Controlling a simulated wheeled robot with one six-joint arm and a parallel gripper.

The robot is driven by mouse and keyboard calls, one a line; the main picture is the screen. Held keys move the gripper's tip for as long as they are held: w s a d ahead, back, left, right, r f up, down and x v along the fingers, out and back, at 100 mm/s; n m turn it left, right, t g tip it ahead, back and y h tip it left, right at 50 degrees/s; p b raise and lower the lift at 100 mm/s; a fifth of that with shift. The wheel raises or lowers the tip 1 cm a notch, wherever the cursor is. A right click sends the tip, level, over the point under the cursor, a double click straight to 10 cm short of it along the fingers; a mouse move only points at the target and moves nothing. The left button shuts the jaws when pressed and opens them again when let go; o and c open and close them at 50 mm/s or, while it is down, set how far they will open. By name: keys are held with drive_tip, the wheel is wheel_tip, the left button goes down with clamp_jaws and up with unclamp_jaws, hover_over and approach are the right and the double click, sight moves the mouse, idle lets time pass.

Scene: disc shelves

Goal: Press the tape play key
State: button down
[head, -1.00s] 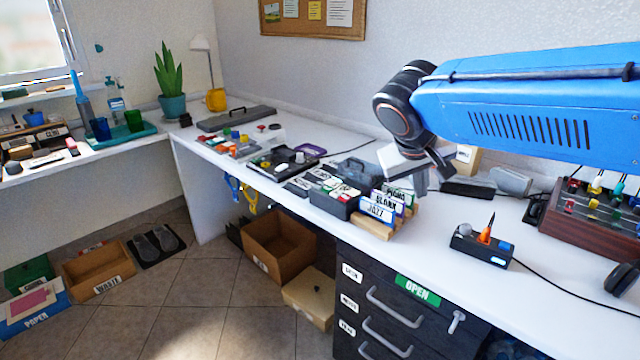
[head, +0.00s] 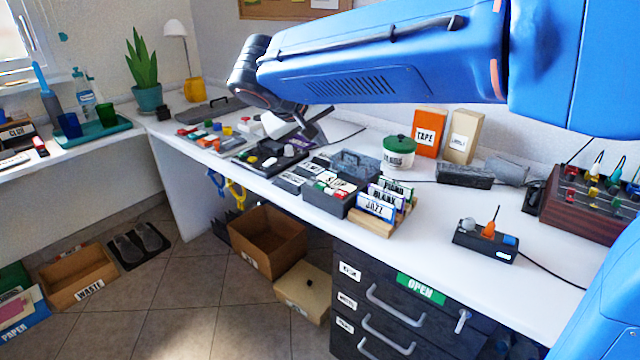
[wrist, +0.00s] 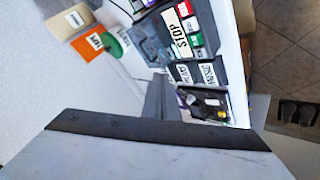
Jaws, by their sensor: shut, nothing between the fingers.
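The tape player (head: 328,205) is a dark box on the white counter, with red, white and green keys on its sloped top. In the wrist view, the player's key block (wrist: 205,15) shows at the top, with a large white STOP label beside red and green keys. I cannot tell which key is play. My gripper (head: 318,128) is shut and empty, above the counter to the left of and behind the player, apart from the keys. Its dark fingers (wrist: 160,100) show in the wrist view and partly cover the counter.
A grey box (head: 357,165) stands behind the player and upright labelled cases (head: 380,200) stand to its right. A green-lidded tub (head: 398,153) and an orange TAPE box (head: 430,133) stand at the back. A dark tray (head: 270,158) lies to the left.

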sight(319, 187)
drive_tip(key=shift+f, duration=0.1)
drive_tip(key=shift+f, duration=4.35)
drive_tip(key=shift+f, duration=0.15)
drive_tip(key=shift+f, duration=0.2)
drive_tip(key=shift+f, duration=0.45)
drive_tip(key=shift+r, duration=0.85)
drive_tip(key=shift+r, duration=0.1)
